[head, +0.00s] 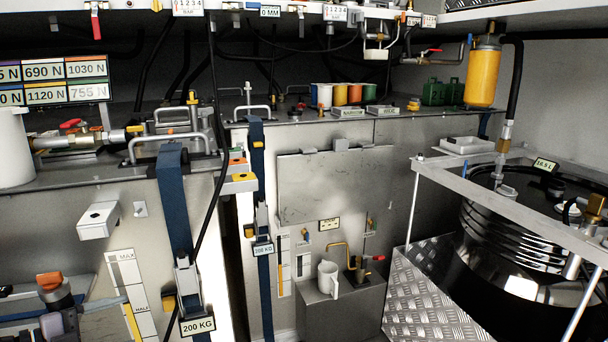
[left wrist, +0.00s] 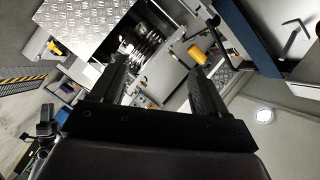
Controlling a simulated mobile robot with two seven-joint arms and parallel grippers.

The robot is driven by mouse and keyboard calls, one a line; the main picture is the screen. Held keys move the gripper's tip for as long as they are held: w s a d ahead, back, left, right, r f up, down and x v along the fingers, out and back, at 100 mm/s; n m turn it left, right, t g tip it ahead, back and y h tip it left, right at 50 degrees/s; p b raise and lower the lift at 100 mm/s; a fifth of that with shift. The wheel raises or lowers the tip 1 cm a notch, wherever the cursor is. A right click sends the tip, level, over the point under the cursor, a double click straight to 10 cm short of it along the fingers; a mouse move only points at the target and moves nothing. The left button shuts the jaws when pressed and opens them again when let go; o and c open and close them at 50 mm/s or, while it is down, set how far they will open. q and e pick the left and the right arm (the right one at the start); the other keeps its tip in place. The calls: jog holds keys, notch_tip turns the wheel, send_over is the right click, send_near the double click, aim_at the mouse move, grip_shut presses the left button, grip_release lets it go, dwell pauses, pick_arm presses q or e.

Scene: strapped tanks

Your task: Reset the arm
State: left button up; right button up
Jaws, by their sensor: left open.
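My left gripper (left wrist: 158,68) shows in the left wrist view with its two dark fingers spread well apart. It is open, and nothing is held between the fingers. Behind the gap are tilted, blurred parts of the room, including a ribbed metal cylinder (left wrist: 150,45) and a yellow cylinder (left wrist: 198,56). I cannot make out the left gripper in the head view.
The head view shows steel tanks with blue straps (head: 175,200), a white mug (head: 328,278) on a grey block, and a hanging yellow cylinder (head: 482,76). A railed frame (head: 500,205) surrounds a ribbed vessel (head: 515,250) at right. Pipes and hoses crowd the top.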

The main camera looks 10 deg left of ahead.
pick_arm(q)
jog(key=s+d+f+n+y, duration=0.35)
jog(key=f+n, duration=0.25)
jog(key=f, duration=0.2)
jog(key=s+d+f+n+y, duration=0.2)
jog(key=s+d+f+n, duration=0.3)
jog(key=f, duration=0.2)
jog(key=s+d+f+n+g, duration=0.1)
jog(key=s+d+f+n, duration=0.1)
jog(key=d, duration=0.3)
jog(key=s+d+f+n+g+p, duration=0.1)
jog(key=s+d+f+n, duration=0.2)
jog(key=d, duration=0.3)
jog(key=shift+s+d+f+n+y, duration=0.3)
jog(key=shift+s+f+y, duration=0.15)
jog(key=shift+s, duration=0.35)
jog(key=c, duration=0.6)
jog(key=shift+s+a, duration=0.1)
jog(key=shift+a, duration=0.1)
